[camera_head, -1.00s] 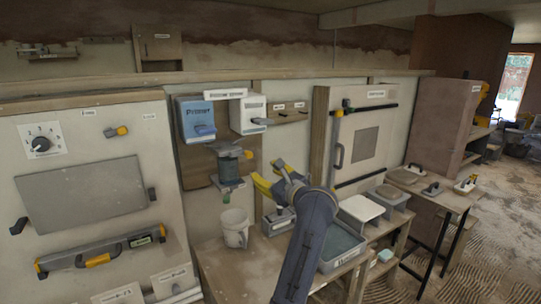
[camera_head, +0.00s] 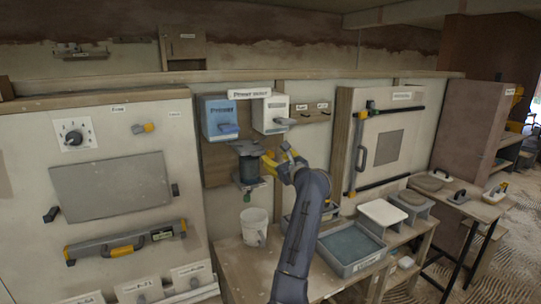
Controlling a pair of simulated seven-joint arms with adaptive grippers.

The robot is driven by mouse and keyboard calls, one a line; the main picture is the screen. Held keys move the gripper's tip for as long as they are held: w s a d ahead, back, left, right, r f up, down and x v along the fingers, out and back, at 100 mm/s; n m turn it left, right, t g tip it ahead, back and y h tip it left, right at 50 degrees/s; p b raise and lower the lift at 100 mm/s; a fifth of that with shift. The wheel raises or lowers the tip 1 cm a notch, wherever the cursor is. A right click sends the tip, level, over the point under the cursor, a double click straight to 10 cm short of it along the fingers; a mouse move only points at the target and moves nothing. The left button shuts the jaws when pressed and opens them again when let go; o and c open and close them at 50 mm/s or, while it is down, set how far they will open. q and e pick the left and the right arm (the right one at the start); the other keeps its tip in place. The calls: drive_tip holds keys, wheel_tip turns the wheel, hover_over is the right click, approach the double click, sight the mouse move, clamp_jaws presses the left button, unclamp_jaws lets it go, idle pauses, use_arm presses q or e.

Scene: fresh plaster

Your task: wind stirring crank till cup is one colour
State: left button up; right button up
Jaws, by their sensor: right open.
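The stirring unit sits on a wooden backboard, with a dark cup (camera_head: 249,170) under a grey top plate (camera_head: 246,147). The stirring crank cannot be made out clearly; its handle seems hidden at the unit's right side by my gripper. My right gripper (camera_head: 272,159) has yellow fingers and is open, close against the right side of the unit's top. Whether it touches the crank cannot be told. The colour inside the cup is not visible. My left gripper is not in view.
A blue primer box (camera_head: 219,118) and a white dispenser (camera_head: 271,115) hang above the unit. A white bucket (camera_head: 254,226) stands on the bench below. A grey tray (camera_head: 350,248) lies right of my arm. A panel with a dial (camera_head: 74,138) is at left.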

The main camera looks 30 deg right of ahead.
sight(272, 155)
drive_tip(key=shift+w+d, duration=0.15)
drive_tip(key=shift+w, duration=0.9)
drive_tip(key=shift+w+d, duration=0.1)
drive_tip(key=shift+w, duration=0.95)
drive_tip(key=shift+o, duration=0.3)
clamp_jaws()
